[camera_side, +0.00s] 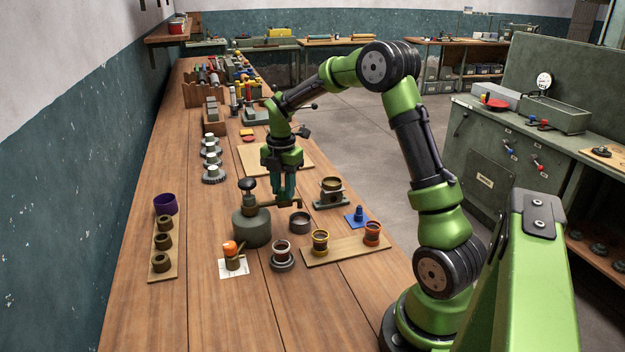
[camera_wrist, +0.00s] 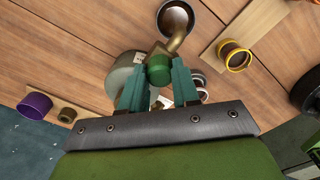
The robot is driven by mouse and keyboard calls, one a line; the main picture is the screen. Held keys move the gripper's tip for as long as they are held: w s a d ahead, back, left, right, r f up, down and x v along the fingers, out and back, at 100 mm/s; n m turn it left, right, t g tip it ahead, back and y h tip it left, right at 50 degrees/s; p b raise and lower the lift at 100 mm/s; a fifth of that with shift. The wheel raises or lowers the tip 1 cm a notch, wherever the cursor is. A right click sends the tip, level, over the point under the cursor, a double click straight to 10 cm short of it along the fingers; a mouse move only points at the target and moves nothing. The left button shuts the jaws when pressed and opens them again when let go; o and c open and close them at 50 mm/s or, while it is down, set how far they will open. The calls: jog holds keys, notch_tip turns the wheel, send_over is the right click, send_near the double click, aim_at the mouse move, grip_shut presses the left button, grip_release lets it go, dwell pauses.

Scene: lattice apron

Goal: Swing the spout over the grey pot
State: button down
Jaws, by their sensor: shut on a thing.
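A grey-green canister (camera_side: 252,228) with a dark knob on top stands on the bench; a brass spout (camera_side: 294,204) reaches right from it. The grey pot (camera_side: 300,223) stands just right of the canister, open and dark inside. My gripper (camera_side: 284,198) is shut on the spout's green knob (camera_wrist: 159,69), with a finger on each side. In the wrist view, the curved spout (camera_wrist: 180,32) runs up from the knob, and its end overlaps the opening of the grey pot (camera_wrist: 160,20). The spout's end appears above the pot's rim, apart from it. The canister (camera_wrist: 122,75) is partly hidden by a finger.
A board (camera_side: 318,256) with yellow-banded and orange-banded cups lies at right front. A red-brown-banded cup (camera_side: 282,254) stands in front of the pot. An orange-topped item (camera_side: 231,250) is at front left. A purple cup (camera_side: 165,204) stands farther left.

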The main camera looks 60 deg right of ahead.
aim_at(283, 188)
jog(key=shift+w+d+r, duration=0.1)
dwell(0.3)
jog(key=c, duration=0.8)
grip_release()
notch_tip(283, 188, up, 17)
